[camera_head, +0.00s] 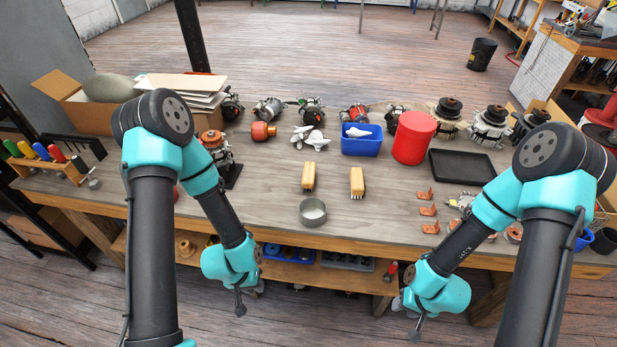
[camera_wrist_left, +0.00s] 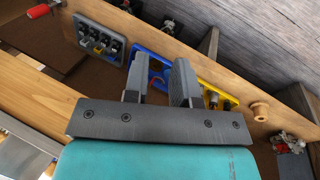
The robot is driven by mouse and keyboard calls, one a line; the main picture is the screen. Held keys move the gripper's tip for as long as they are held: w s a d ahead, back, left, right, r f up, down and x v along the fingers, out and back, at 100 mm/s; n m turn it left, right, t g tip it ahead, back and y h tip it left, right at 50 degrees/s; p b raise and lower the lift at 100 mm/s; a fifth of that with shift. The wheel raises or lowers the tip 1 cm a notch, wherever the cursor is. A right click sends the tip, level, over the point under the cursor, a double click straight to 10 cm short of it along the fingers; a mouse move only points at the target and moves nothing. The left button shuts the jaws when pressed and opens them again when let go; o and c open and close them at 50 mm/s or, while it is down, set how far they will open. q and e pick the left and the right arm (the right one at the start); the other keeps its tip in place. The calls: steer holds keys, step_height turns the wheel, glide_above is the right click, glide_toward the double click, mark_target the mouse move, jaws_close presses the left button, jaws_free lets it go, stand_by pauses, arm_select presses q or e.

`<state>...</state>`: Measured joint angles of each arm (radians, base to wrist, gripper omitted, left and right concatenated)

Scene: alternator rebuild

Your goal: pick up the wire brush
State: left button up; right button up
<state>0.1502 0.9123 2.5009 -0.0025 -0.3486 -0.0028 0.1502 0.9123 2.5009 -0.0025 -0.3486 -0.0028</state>
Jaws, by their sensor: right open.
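Two wooden-backed brush-like blocks stand on the middle of the workbench in the head view: a left block (camera_head: 309,176) and a right block (camera_head: 357,182). I cannot tell which one is the wire brush. My left gripper (camera_wrist_left: 158,75) is open and empty in the left wrist view, in front of the bench's lower shelf. My right gripper (camera_head: 401,301) is low in front of the bench, mostly hidden by its wrist, and open. Both grippers are apart from the blocks.
A metal ring or dish (camera_head: 313,212) sits in front of the blocks. A blue bin (camera_head: 361,145), red cylinder (camera_head: 413,138) and black tray (camera_head: 462,165) stand behind and right. Copper brackets (camera_head: 428,210) lie at the right. The bench's front edge (camera_head: 330,238) lies between grippers and blocks.

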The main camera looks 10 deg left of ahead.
arm_select(q)
steer(key=o, duration=0.9)
